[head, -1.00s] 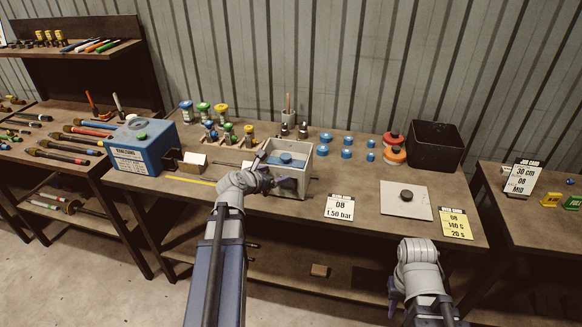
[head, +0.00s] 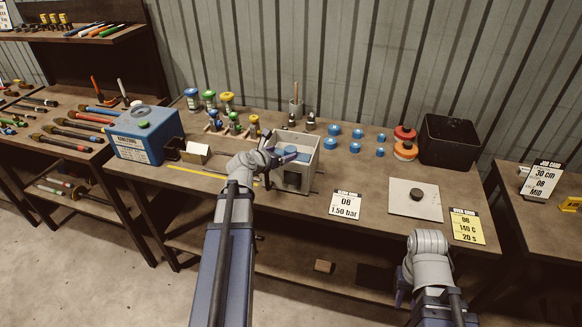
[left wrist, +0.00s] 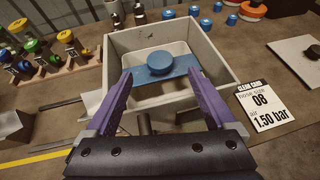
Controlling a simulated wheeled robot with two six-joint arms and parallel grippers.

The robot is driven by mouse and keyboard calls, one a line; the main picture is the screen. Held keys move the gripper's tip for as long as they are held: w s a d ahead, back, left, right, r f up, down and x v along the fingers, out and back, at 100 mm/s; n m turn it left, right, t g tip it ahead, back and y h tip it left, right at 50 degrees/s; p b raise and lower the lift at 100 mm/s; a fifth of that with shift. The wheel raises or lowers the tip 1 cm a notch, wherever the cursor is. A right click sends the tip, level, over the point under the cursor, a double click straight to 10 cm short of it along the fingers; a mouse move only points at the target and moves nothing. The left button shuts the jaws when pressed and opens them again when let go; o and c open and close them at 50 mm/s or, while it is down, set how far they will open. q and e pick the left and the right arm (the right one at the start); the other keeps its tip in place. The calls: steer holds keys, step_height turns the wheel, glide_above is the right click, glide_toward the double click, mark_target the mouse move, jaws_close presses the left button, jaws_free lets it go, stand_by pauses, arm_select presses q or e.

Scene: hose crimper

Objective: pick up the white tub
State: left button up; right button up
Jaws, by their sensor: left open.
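A pale white tub (left wrist: 184,50) sits inside a grey open-topped box, showing in the left wrist view. A blue bar with a round blue knob (left wrist: 188,68) lies across it and hides part of it. My left gripper (left wrist: 178,80) is open and empty, its purple fingers spread at the near side of the box with the bar between and beyond their tips. In the head view my left gripper (head: 286,157) covers much of the box opening. My right gripper (head: 400,290) hangs low in front of the table; its jaws are not clear.
The grey box (head: 309,165) has walls close around the tub. Bottles in a rack (head: 233,122) stand to the left, blue caps (head: 333,131) behind right. A card reading 1.50 bar (head: 345,204) lies right of the box. A black bin (head: 447,141) stands back right.

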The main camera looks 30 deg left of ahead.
mark_target(289, 151)
arm_select(q)
steer(key=shift+b+x, duration=1.15)
steer(key=shift+x, duration=1.7)
jaws_close()
